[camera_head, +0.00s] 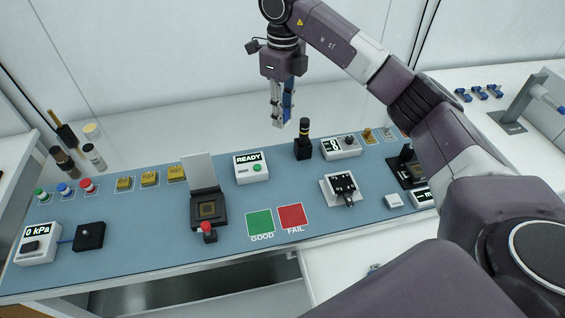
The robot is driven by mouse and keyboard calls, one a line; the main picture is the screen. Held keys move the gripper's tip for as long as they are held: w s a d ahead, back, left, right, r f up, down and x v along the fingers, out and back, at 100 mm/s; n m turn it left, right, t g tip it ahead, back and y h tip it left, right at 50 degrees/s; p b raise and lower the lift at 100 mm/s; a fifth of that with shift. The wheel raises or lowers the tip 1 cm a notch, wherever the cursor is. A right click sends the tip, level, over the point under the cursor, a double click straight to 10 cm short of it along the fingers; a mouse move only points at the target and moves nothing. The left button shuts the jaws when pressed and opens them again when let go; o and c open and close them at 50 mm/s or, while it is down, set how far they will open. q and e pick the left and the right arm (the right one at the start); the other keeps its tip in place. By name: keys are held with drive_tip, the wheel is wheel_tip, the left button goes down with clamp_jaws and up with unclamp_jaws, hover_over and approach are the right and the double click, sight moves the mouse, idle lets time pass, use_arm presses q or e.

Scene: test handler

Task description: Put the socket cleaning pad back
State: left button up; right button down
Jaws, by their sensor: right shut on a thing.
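My right gripper (281,122) hangs fingers down above the back edge of the blue mat. It is shut on a narrow blue piece (288,102) between its fingers. I cannot tell for sure from its shape whether this is the socket cleaning pad. The test socket (208,210) sits in a black base with its light grey lid (199,172) standing open. My left gripper is not in view.
The READY box (251,168) is to the left. Green GOOD (260,223) and red FAIL (293,215) squares are bare. Small bottles (94,157) stand at the left.

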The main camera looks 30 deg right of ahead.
drive_tip(key=p, duration=0.3)
hover_over(282, 169)
wheel_tip(282, 169, down, 12)
drive_tip(key=shift+d+f, duration=0.1)
wheel_tip(282, 169, down, 5)
drive_tip(key=shift+p, duration=0.6)
drive_tip(key=shift+f, duration=0.1)
drive_tip(key=shift+f, duration=0.15)
drive_tip(key=c, duration=1.7)
unclamp_jaws()
drive_tip(key=shift+r, duration=0.2)
